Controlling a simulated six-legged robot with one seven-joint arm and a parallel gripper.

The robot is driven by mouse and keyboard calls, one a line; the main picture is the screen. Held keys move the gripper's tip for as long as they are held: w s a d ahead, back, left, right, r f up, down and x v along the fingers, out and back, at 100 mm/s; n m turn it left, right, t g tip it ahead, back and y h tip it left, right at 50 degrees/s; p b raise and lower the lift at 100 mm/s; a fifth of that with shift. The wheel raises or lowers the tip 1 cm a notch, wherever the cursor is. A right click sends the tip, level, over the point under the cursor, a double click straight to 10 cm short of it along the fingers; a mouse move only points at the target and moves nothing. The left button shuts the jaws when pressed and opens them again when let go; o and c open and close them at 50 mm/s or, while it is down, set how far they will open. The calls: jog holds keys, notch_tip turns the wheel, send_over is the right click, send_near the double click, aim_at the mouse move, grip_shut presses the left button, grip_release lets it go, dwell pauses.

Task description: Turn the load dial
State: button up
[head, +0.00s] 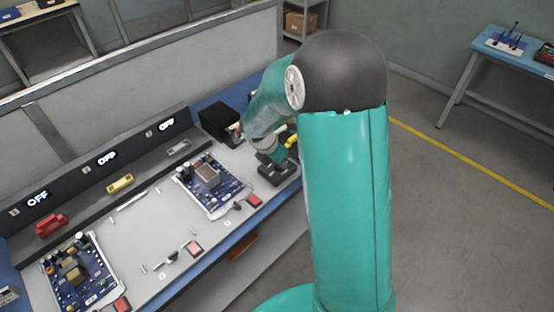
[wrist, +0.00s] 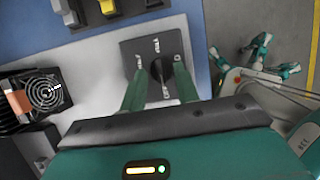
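The load dial (wrist: 157,70) is a dark round knob with a light pointer line, on a square black plate (wrist: 132,49) with small white labels in the wrist view. My gripper (wrist: 160,73) is open, with one green finger on each side of the dial. I cannot tell whether the fingers touch it. In the head view my gripper (head: 270,152) is over a black unit (head: 280,174) at the right end of the bench; the dial itself is hidden there.
Two blue circuit boards (head: 190,193) (head: 60,289) lie on the grey bench beneath several "OFF" displays (head: 107,159). Red, yellow (head: 120,184) and grey handles line the back ledge. A fan unit (wrist: 45,93) is left of the plate. Clear floor (head: 450,220) lies right.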

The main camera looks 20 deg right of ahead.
jog(key=v, duration=1.3)
jog(key=shift+a+r, duration=0.2)
jog(key=shift+r, duration=0.15)
jog(key=s+a+r+m+t+y, duration=0.2)
jog(key=s+r+m, duration=0.3)
jog(key=s+m, duration=0.6)
jog(key=s+a+r+m+t+y, duration=0.1)
jog(key=s+a+r+m+y, duration=0.1)
jog(key=s+r+m, duration=0.4)
jog(key=s+a+m, duration=0.1)
jog(key=s+m, duration=0.4)
jog(key=shift+m+t, duration=0.3)
jog(key=shift+t, duration=0.1)
